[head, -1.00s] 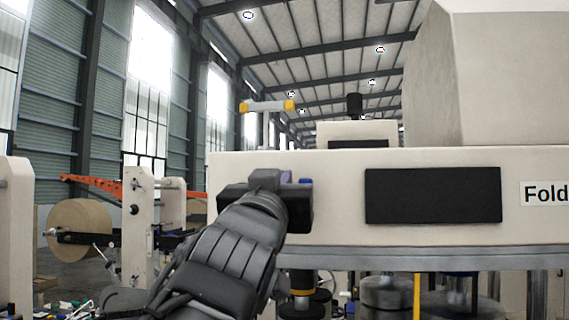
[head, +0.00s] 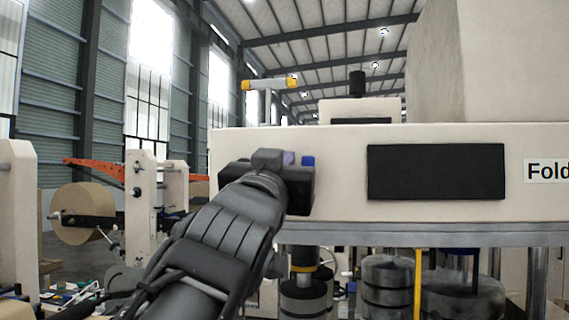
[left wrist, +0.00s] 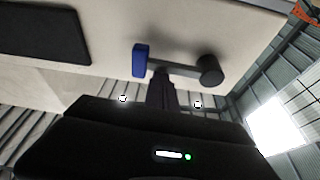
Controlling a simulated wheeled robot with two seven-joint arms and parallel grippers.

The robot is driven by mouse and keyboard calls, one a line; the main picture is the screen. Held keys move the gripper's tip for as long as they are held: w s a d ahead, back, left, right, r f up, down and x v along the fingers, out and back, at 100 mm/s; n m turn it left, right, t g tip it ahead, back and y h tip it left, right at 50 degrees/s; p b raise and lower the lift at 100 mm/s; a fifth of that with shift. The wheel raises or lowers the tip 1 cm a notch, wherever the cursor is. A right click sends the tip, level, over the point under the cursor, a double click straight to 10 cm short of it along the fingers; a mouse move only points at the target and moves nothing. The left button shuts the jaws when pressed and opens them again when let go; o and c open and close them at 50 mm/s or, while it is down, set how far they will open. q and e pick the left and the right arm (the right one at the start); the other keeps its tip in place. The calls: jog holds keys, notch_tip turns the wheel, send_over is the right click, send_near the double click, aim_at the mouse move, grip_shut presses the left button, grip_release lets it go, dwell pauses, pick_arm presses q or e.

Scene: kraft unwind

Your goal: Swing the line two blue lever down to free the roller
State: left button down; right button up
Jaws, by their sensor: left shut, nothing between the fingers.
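The blue lever is on the cream machine front. In the left wrist view its blue grip (left wrist: 139,60) stands at one end of a dark bar, with a round black pivot (left wrist: 210,70) at the other end. In the head view only a bit of the blue grip (head: 308,162) shows past my left gripper (head: 272,158), which hides the rest. My left gripper's fingers (left wrist: 163,88) are shut and empty, close to the bar between grip and pivot. I cannot tell whether they touch it. My right gripper is not in view.
A black panel (head: 436,172) sits on the machine front (head: 340,205), right of my gripper. Dark rollers and a yellow post (head: 417,285) stand below. A kraft paper roll (head: 84,213) on another stand is at the left. A yellow-ended bar (head: 270,84) rises above the machine.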

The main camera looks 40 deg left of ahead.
pick_arm(q)
jog(key=shift+f, duration=0.25)
jog(key=s+a+f+m+h+b, duration=0.2)
jog(key=f+m+h, duration=0.4)
jog(key=m, duration=1.1)
jog(key=shift+s+a+f+m+g+h+b, duration=0.15)
jog(key=shift+a+f+m+g+h+b, duration=0.2)
jog(key=shift+a+f+b, duration=0.6)
jog(key=shift+a+r+p, duration=0.2)
jog(key=shift+a+p, duration=0.1)
jog(key=shift+d, duration=0.1)
